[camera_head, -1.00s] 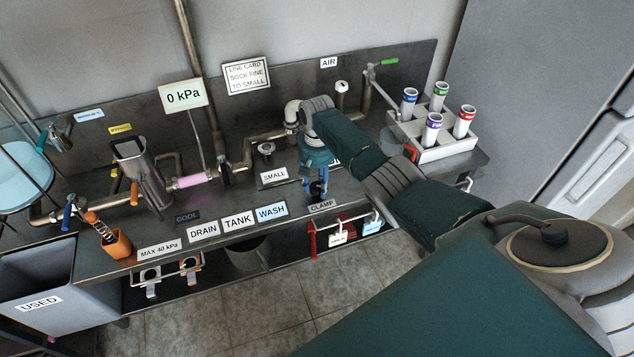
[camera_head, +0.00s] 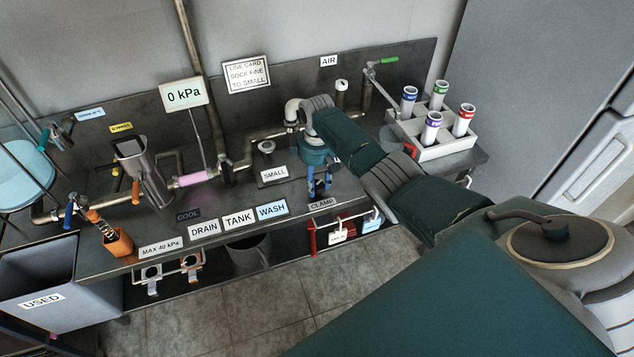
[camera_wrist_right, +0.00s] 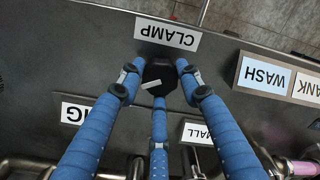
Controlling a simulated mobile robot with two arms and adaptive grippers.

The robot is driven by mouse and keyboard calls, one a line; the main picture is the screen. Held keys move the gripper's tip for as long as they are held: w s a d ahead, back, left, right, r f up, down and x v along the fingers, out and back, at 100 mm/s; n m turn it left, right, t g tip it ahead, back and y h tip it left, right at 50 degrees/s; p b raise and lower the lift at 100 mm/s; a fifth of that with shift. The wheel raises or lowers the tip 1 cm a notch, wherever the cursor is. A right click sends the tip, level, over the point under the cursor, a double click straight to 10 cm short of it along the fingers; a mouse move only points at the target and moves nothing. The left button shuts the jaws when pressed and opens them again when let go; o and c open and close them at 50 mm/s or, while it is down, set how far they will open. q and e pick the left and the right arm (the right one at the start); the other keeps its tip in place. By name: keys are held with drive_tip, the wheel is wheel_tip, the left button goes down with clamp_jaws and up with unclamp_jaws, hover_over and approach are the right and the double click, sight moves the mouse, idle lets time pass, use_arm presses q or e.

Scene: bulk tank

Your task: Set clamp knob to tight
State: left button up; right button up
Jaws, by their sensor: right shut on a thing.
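The clamp knob (camera_wrist_right: 158,80) is a dark, faceted knob with a small pale mark, seen in the right wrist view just behind the CLAMP label (camera_wrist_right: 167,34). My right gripper (camera_wrist_right: 157,75) has blue fingers closed around the knob from several sides. In the head view the right gripper (camera_head: 318,186) points down at the bench behind the CLAMP label (camera_head: 321,204), and its fingers hide the knob there. My left gripper is not in these views.
A rack (camera_head: 437,146) of colour-capped tubes stands right of my right arm. A gauge sign (camera_head: 182,94) reads 0 kPa. Pipes and a SMALL label (camera_head: 274,174) lie left of the gripper. An orange cup (camera_head: 118,244) stands near the bench's front left.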

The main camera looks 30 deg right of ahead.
sight(316, 184)
drive_tip(key=n, duration=0.5)
drive_tip(key=shift+w+n, duration=0.1)
drive_tip(key=shift+n, duration=0.2)
drive_tip(key=shift+n+b, duration=0.5)
drive_tip(key=shift+n, duration=1.7)
drive_tip(key=o, duration=1.1)
drive_tip(key=shift+a, duration=0.1)
drive_tip(key=shift+o, duration=0.2)
drive_tip(key=shift+r, duration=0.1)
wheel_tip(316, 184, up, 12)
